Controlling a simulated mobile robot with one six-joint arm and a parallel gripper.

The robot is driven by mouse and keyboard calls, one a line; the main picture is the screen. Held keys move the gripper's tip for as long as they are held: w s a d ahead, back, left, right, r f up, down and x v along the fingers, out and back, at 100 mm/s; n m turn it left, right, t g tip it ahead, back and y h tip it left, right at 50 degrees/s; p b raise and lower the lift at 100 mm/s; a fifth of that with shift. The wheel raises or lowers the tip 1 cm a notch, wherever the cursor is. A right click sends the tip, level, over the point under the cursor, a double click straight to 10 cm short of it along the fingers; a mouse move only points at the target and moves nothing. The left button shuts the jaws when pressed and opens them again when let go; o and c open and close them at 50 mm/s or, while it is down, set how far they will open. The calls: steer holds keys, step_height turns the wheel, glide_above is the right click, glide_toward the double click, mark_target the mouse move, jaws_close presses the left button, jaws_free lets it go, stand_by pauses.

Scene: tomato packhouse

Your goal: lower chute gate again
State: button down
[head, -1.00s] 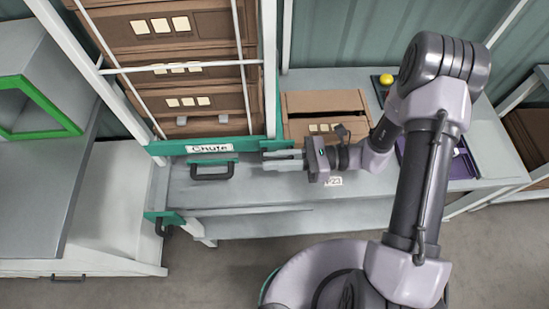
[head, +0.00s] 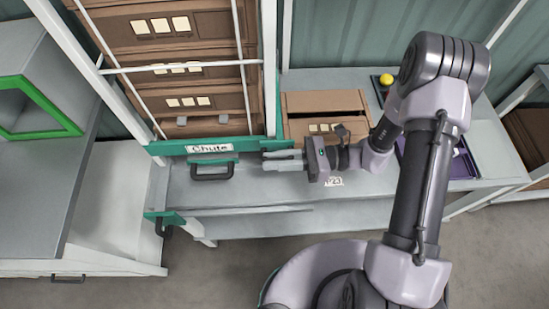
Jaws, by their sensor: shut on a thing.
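The chute gate (head: 165,148) is a teal bar with a "Chute" label, low across the front of the tall chute frame. A dark handle (head: 212,174) hangs below the label. My gripper (head: 266,161) reaches in from the right, its fingers pointing left, at the bar's right end. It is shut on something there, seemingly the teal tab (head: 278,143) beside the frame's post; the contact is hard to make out. The handle is apart from the fingertips, to their left. Brown crates (head: 190,75) are stacked behind the gate and thin white rods.
A brown crate (head: 325,101) stands on the grey bench behind my gripper. A purple tray (head: 462,168) and a yellow ball (head: 386,79) are to the right. A green-edged box (head: 40,134) is at the far left. The bench front below the handle is clear.

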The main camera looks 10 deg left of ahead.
steer(key=shift+f, duration=0.1)
step_height(320, 180, down, 11)
steer(key=b, duration=0.6)
steer(key=shift+b, duration=0.4)
steer(key=c, duration=1.7)
jaws_free()
steer(key=p+v, duration=0.3)
steer(key=v, duration=1.4)
steer(key=shift+d, duration=0.25)
